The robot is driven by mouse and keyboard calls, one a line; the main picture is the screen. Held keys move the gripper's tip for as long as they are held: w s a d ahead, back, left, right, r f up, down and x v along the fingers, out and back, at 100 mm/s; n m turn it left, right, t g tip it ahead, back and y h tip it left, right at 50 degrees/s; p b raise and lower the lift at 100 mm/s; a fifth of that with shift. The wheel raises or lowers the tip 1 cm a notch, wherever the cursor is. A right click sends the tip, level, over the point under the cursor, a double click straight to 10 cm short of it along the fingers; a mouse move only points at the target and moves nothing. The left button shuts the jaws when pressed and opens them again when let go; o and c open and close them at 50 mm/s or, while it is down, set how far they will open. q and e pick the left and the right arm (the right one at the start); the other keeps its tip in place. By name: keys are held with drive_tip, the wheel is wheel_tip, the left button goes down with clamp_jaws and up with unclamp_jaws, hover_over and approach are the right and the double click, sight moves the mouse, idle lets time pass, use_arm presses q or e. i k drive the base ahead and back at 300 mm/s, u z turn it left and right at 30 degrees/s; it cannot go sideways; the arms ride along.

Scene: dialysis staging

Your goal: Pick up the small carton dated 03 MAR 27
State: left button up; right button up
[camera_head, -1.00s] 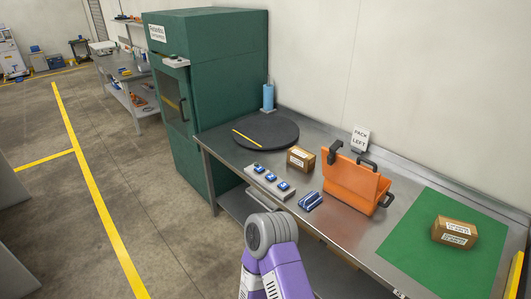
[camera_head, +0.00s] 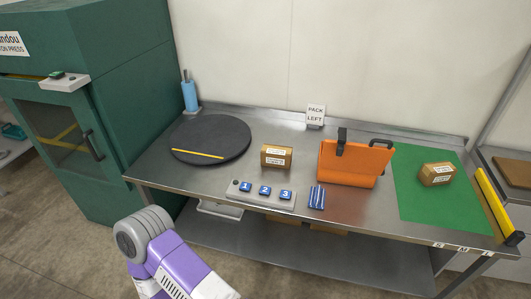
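Two small brown cartons with white labels stand on the steel table. One carton (camera_head: 276,156) is in the middle, between the black round turntable and the orange case. The other carton (camera_head: 437,174) is on the green mat (camera_head: 427,207) at the right. The print on both labels is too small to read, so I cannot tell which is dated 03 MAR 27. A purple and grey arm link of mine shows at the bottom left, away from both cartons. Neither of my grippers is in view.
The orange case (camera_head: 347,165) stands between the cartons. A black turntable (camera_head: 210,139) is at the left, with a button box (camera_head: 260,195) and blue striped item (camera_head: 317,197) at the front edge. A "PACK LEFT" sign (camera_head: 315,115) stands at the back. A green press (camera_head: 110,90) adjoins the table's left.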

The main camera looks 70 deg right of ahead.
sight(271, 155)
drive_tip(key=z, duration=0.95)
drive_tip(key=i, duration=1.05)
drive_tip(key=z, duration=1.15)
